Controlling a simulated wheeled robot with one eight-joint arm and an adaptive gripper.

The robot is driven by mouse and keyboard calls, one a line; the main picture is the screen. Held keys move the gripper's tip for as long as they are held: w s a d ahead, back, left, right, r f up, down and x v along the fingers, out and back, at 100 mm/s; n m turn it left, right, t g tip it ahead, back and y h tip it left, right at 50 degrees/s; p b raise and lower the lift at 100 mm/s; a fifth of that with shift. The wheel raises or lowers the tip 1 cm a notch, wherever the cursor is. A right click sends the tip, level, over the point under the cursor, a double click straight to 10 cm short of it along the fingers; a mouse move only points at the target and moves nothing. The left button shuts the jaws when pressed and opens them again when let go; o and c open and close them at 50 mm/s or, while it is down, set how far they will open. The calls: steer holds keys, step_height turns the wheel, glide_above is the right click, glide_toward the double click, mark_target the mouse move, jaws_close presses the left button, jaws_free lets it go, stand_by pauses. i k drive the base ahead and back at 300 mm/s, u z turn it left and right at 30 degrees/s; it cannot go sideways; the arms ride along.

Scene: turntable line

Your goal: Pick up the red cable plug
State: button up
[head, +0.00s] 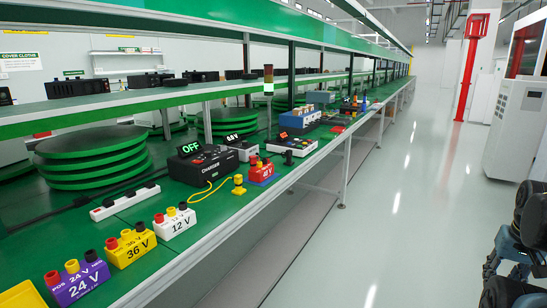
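I cannot make out a loose red cable plug for certain in the head view. A yellow plug (238,186) stands on the green bench in front of the charger (206,166), with a thin yellow cable (205,192) running back from it. Red-topped posts stand on the terminal blocks: the purple 24 V block (80,284), the yellow 36 V block (132,248), the white 12 V block (176,223) and a red block (261,173). Whether any of these red tops is a cable plug is too small to tell. My gripper is not in view.
The long green bench (150,262) runs away on the left, with a shelf (130,102) above it. A white power strip (125,202) and green stacked discs (92,160) lie behind the blocks. The grey floor (400,225) is clear; a white cabinet (520,115) stands right.

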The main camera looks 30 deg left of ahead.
mark_target(253, 158)
steer(key=u, duration=0.35)
steer(key=i, duration=0.95)
steer(key=u, duration=0.9)
steer(key=i, duration=0.35)
steer(key=u, duration=0.15)
